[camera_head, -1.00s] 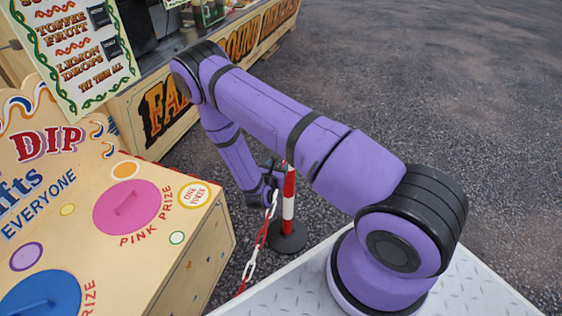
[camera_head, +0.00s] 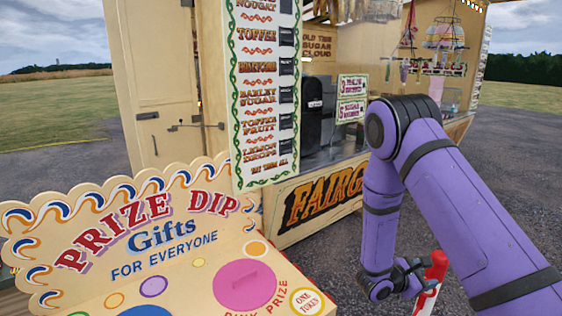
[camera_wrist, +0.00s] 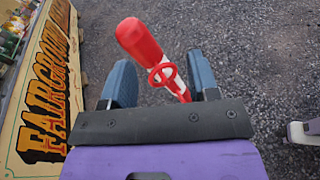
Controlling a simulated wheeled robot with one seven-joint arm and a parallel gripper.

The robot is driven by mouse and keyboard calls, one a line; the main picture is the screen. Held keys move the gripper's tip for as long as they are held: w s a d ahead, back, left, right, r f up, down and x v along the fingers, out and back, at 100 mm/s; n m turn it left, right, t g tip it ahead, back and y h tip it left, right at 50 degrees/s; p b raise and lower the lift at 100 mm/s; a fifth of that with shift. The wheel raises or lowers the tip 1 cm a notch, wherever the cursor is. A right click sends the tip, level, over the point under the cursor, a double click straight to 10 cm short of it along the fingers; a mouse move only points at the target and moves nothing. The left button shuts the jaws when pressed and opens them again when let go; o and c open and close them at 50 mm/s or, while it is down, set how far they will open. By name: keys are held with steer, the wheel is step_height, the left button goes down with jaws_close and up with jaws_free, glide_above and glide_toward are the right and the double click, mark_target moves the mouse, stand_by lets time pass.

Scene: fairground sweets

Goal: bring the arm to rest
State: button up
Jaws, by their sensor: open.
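My purple arm (camera_head: 470,220) is bent, with its elbow high and its forearm hanging down at the right of the head view. My gripper (camera_head: 418,268) is low, beside the red top of a red-and-white post (camera_head: 437,266). In the wrist view my gripper (camera_wrist: 163,78) is open, with its two blue-grey fingers apart. The post (camera_wrist: 142,42) shows between the fingers in that view, with a red ring on it. I cannot tell whether the post touches them. I see nothing held.
A prize dip box (camera_head: 235,315) with a scalloped sign (camera_head: 125,235) stands at the left. The sweet stall (camera_head: 325,200) with a price board (camera_head: 264,90) is behind it. Open gravel ground (camera_wrist: 255,60) lies right of my gripper in the wrist view.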

steer(key=s+r+m+g+y, duration=0.3)
steer(key=s+r+m, duration=0.25)
steer(key=r, duration=0.55)
steer(key=s+r+m+g+y, duration=0.25)
steer(key=s+r+m, duration=0.3)
steer(key=r, duration=0.55)
steer(key=s+a+r+m+t+y, duration=0.3)
steer(key=s+a+r+y, duration=0.2)
steer(key=s+r, duration=0.2)
steer(key=s+a+r+m+t+y, duration=0.3)
steer(key=s+r, duration=0.5)
steer(key=s, duration=0.3)
steer(key=shift+a+m+y, duration=0.6)
steer(key=shift+a+y, duration=0.25)
steer(key=shift+a, duration=0.25)
steer(key=shift+c, duration=0.5)
